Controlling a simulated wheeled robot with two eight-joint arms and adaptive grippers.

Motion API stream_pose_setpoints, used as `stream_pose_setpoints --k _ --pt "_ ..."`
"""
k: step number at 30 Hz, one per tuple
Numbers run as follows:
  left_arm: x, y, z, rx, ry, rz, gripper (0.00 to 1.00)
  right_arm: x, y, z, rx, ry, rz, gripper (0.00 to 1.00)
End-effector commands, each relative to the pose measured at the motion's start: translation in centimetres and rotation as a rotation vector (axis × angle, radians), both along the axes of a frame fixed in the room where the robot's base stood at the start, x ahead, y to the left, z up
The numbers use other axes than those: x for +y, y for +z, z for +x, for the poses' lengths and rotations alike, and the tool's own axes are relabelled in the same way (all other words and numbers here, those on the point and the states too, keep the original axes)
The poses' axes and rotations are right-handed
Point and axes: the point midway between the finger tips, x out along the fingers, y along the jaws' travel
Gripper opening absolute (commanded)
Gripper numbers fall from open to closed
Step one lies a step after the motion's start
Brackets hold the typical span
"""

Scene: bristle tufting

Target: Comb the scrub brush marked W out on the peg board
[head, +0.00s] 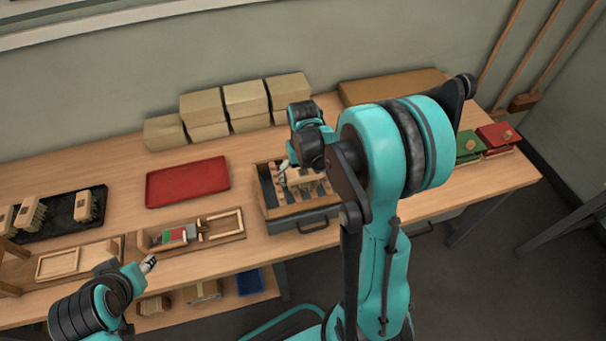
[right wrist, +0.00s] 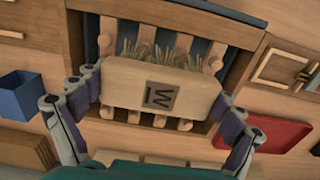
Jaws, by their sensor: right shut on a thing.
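The scrub brush marked W (right wrist: 127,84) is a pale wooden block with a dark W label and pale bristle tufts. It also shows in the head view (head: 306,181). My right gripper (right wrist: 157,91) is shut on it, one finger at each end. The brush is over the peg board (right wrist: 191,54), whose wooden pegs show on both sides of the block. The tufts show among the pegs on one side; how deep they reach is hidden. My left gripper (head: 149,264) is at the lower left, away from the brush; its jaw opening is unclear.
A red tray (head: 187,183) lies left of the peg board's frame. A wooden holder (head: 228,222) with coloured blocks lies in front of it. A black tray (head: 61,216) with several brushes is far left. Cardboard boxes (head: 245,98) stand behind. Green (head: 468,146) and red (head: 497,137) boxes sit right.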

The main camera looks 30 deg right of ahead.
Motion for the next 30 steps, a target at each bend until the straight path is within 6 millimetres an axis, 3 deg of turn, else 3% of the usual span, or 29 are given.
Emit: stream_pose_setpoints --k 30 --pt "0.00 -0.57 0.00 0.000 0.000 0.000 0.40 0.00 -0.66 0.01 0.000 0.000 0.000 0.71"
